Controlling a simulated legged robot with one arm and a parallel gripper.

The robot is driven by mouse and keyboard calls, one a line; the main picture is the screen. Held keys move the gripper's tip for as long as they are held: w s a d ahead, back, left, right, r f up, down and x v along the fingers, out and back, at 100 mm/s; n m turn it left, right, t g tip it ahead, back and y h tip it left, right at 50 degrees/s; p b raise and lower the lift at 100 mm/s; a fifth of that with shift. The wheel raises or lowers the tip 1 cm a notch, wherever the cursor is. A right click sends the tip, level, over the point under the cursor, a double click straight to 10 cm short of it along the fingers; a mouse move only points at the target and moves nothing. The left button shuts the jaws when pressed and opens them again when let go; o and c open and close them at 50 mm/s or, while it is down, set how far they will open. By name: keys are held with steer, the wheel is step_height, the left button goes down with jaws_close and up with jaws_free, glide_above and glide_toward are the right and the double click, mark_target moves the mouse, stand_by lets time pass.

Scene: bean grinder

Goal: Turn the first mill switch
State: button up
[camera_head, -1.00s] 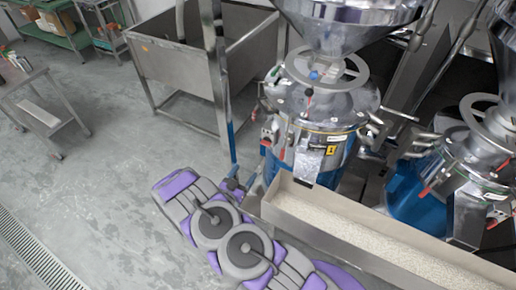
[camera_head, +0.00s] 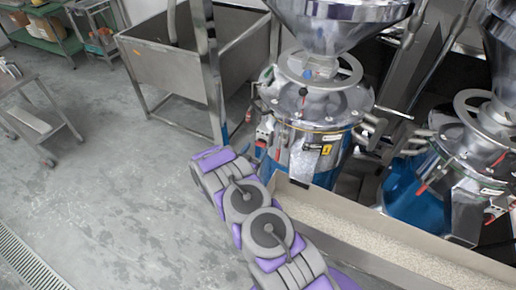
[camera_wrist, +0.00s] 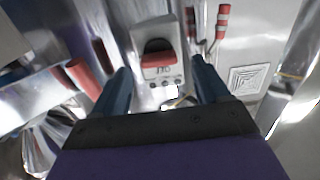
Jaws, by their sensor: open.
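My gripper (camera_wrist: 161,66) is open, with one dark blue finger on each side of the knob in the picture. Nothing is between the fingers near the camera. I cannot tell whether the fingertips touch the plate or knob.
A long steel trough of pale grain (camera_head: 375,235) runs in front of the mills. A second mill (camera_head: 480,175) is at right.

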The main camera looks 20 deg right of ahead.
mark_target(261, 144)
steer(key=shift+x, duration=1.4)
steer(key=c, duration=1.1)
